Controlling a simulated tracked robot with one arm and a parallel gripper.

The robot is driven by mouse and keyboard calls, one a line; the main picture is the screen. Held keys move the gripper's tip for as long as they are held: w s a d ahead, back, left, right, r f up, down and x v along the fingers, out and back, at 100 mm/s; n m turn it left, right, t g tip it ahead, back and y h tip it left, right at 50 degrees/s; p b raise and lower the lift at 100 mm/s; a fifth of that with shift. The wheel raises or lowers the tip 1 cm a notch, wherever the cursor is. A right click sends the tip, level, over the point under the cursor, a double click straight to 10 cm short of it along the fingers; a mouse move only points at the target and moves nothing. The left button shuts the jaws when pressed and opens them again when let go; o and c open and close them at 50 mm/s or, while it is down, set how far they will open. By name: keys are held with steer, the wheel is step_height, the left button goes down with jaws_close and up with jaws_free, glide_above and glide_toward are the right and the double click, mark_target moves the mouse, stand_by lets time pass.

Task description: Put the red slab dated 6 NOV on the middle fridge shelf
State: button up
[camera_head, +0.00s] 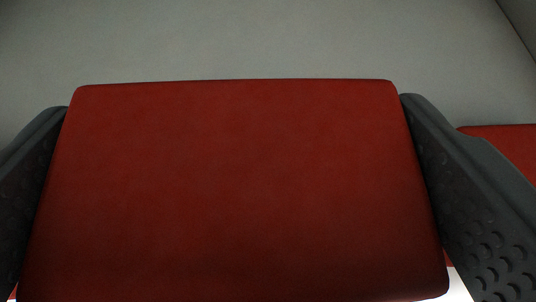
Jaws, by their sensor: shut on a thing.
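A red slab (235,185) fills the middle of the head camera view, broad face towards the camera. My gripper (235,105) is shut on it, with one dark grey finger against its left edge and one against its right edge. The slab looks level, with its far edge nearly straight across the view. No date label shows on the visible face, so I cannot tell which date it bears. Whether the slab rests on anything is hidden beneath it.
Another red thing (508,146), perhaps a slab, shows partly behind the right finger. A plain grey surface (240,40) spans the back, with an edge or corner at the top right. A bright white patch (459,288) shows at the bottom right.

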mark_target(240, 209)
step_height(240, 209, down, 3)
steer(key=shift+f+b, duration=0.2)
steer(key=shift+b, duration=0.15)
steer(key=shift+r, duration=0.1)
steer(key=o, duration=0.9)
steer(key=p+v, duration=0.1)
steer(key=v, duration=1.1)
steer(key=shift+s+p, duration=0.1)
steer(key=shift+p, duration=0.25)
